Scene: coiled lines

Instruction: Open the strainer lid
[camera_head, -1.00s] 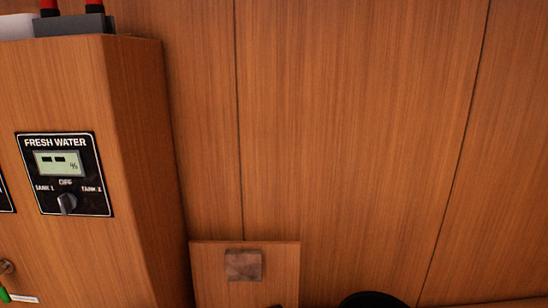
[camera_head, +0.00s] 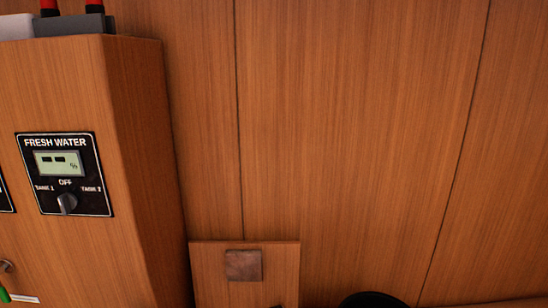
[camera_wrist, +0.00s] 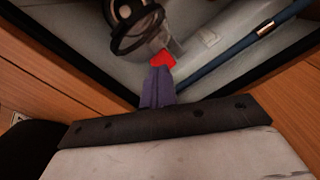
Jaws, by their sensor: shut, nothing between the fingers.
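In the wrist view, a round fitting with a dark ring (camera_wrist: 138,38) and a pale inner part stands at the top, left of centre. It looks like the strainer, but its top is cut off by the frame, and I cannot tell how its lid stands. My gripper (camera_wrist: 158,72) points toward it from below, with its purple-grey fingers shut together and empty. A red piece (camera_wrist: 163,59) shows at the fingertips, just below the dark ring. I cannot tell whether they touch. The head view shows neither the strainer nor my gripper.
The fitting sits in a pale recess with dark edges and wooden surrounds. A blue hose (camera_wrist: 232,47) with a copper-coloured band (camera_wrist: 266,28) crosses the recess at right. In the head view, a wooden cabinet with a fresh water panel (camera_head: 66,174) stands left; a wooden board (camera_head: 212,281) is low centre.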

